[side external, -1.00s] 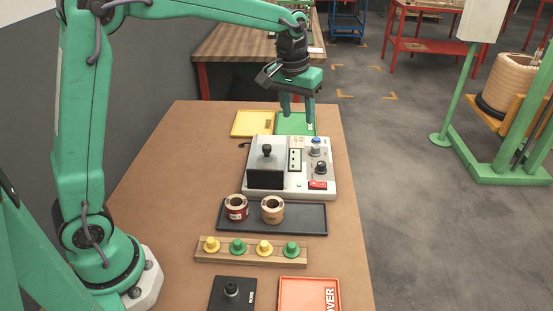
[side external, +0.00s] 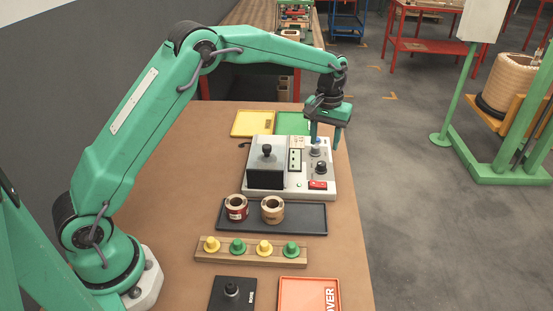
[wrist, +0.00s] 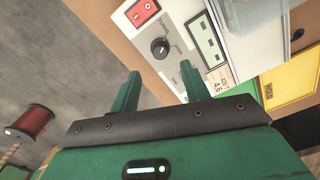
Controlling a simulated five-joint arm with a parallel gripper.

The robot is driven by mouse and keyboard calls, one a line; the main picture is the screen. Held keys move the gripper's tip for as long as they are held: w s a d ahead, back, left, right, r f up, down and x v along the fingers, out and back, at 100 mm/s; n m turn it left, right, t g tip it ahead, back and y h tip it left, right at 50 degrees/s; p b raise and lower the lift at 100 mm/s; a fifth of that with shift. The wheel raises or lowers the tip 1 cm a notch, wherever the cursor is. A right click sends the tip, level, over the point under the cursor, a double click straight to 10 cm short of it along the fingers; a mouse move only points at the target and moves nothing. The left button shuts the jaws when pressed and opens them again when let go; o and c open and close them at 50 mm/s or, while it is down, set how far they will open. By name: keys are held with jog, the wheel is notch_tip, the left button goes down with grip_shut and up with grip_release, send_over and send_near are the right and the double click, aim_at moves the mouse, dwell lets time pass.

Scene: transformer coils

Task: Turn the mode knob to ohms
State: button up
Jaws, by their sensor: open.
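The tester (side external: 262,190) is a pale box with two knobs on its right side. A blue-topped knob (side external: 316,142) is farther back, and a black knob (side external: 321,167) is nearer the red switch (side external: 317,185). The black knob also shows in the wrist view (wrist: 160,47), with a white pointer mark and small printing that I cannot read. My gripper (side external: 326,142) is open and points down, fingers close to the blue-topped knob. In the wrist view the fingertips (wrist: 160,71) are apart, and the blue-topped knob is hidden. I cannot tell whether the fingers straddle it.
A clear cover with a black handle (side external: 267,151) stands on the tester's left. Yellow (side external: 252,123) and green (side external: 291,123) trays lie behind. A dark tray (side external: 285,224) with two coils, a peg rack (side external: 250,253) and an orange tray (side external: 300,294) lie in front.

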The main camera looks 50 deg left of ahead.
aim_at(322, 163)
jog(key=shift+f, duration=0.15)
jog(key=shift+f, duration=3.75)
jog(key=c, duration=1)
